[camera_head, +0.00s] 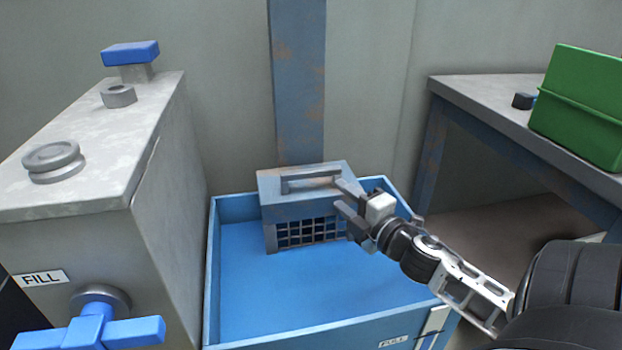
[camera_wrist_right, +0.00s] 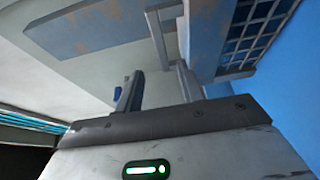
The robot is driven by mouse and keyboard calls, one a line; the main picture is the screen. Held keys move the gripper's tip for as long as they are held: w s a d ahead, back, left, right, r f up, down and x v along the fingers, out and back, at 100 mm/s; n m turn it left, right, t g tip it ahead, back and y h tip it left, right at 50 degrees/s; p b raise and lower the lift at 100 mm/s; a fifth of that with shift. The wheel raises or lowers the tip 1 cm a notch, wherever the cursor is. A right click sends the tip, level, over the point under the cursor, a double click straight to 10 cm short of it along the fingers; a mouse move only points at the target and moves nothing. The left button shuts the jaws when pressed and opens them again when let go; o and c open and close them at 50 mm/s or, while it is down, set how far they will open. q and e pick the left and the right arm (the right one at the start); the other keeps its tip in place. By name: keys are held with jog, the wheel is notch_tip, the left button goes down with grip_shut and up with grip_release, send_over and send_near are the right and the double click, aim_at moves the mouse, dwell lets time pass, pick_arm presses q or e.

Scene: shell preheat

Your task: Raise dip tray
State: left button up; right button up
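The dip tray (camera_head: 300,200) is a grey-blue box with a grid of openings in its front and a bar handle (camera_head: 310,181) on top. It sits at the back of the blue basin (camera_head: 290,290), against a rusty blue upright post. My right gripper (camera_head: 341,197) is open, with its fingertips close to the tray's right end near the handle. In the right wrist view the two fingers (camera_wrist_right: 158,80) stand apart with nothing between them. The handle (camera_wrist_right: 158,40) and tray grid (camera_wrist_right: 247,30) show just beyond them. I cannot tell whether a finger touches. My left gripper is not in view.
A grey tank (camera_head: 75,190) with a FILL label and blue valve handle (camera_head: 95,325) stands left of the basin. A table (camera_head: 490,100) at the right carries a green box (camera_head: 585,105). The post (camera_head: 298,80) rises behind the tray.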

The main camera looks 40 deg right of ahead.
aim_at(314, 175)
jog(key=w, duration=0.4)
jog(key=w+d+b, duration=0.1)
jog(key=w, duration=0.3)
jog(key=w+b, duration=0.1)
jog(key=w, duration=0.3)
jog(key=shift+d, duration=0.15)
grip_shut()
